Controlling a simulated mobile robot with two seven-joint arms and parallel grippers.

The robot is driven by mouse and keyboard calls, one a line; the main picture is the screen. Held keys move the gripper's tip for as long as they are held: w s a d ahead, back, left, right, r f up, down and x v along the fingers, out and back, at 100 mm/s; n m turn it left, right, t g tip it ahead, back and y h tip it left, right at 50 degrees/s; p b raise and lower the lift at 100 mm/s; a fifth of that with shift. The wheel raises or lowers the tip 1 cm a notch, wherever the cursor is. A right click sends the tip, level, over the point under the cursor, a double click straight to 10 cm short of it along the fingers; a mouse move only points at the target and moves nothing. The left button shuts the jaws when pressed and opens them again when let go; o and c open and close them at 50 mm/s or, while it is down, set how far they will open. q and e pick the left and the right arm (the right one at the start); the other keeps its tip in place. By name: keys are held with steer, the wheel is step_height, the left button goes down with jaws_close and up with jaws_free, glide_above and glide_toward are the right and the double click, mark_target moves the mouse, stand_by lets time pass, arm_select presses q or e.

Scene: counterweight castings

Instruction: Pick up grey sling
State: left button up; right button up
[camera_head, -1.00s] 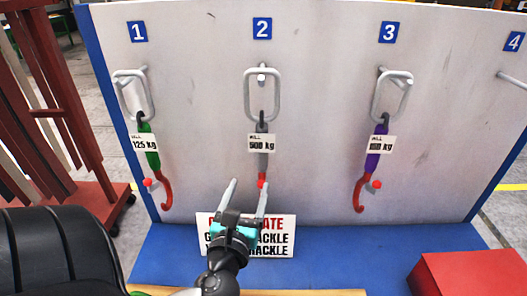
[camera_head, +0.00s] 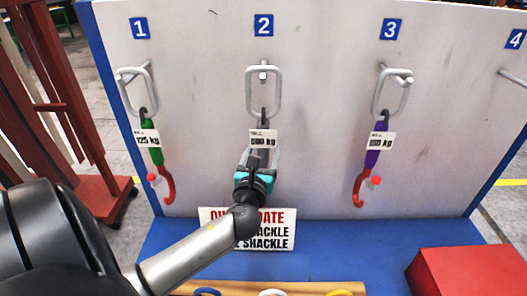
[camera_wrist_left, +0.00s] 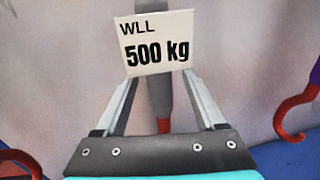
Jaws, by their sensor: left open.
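The grey sling (camera_wrist_left: 164,97) hangs from hook 2 on the board by a metal ring (camera_head: 263,90), with a white 500 kg tag (camera_head: 263,138) on it. My left gripper (camera_head: 262,156) is just below the tag, in front of the sling, and hides its lower part in the head view. In the left wrist view the gripper (camera_wrist_left: 163,103) is open, with one finger on each side of the grey strap and gaps visible. A bit of red (camera_wrist_left: 163,126) shows low on the sling. My right gripper is out of view.
A green sling (camera_head: 153,150) hangs at hook 1 and a purple sling (camera_head: 376,152) at hook 3, both with red hooks. Peg 4 (camera_head: 511,77) looks empty. A sign (camera_head: 275,232) stands below on the blue base. A red block (camera_head: 470,270) is at the lower right.

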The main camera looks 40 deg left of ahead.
arm_select(q)
steer(key=shift+w+a, duration=0.35)
steer(key=shift+w, duration=0.1)
steer(key=shift+c, duration=0.3)
jaws_close()
stand_by(0.8)
steer(key=shift+r, duration=0.2)
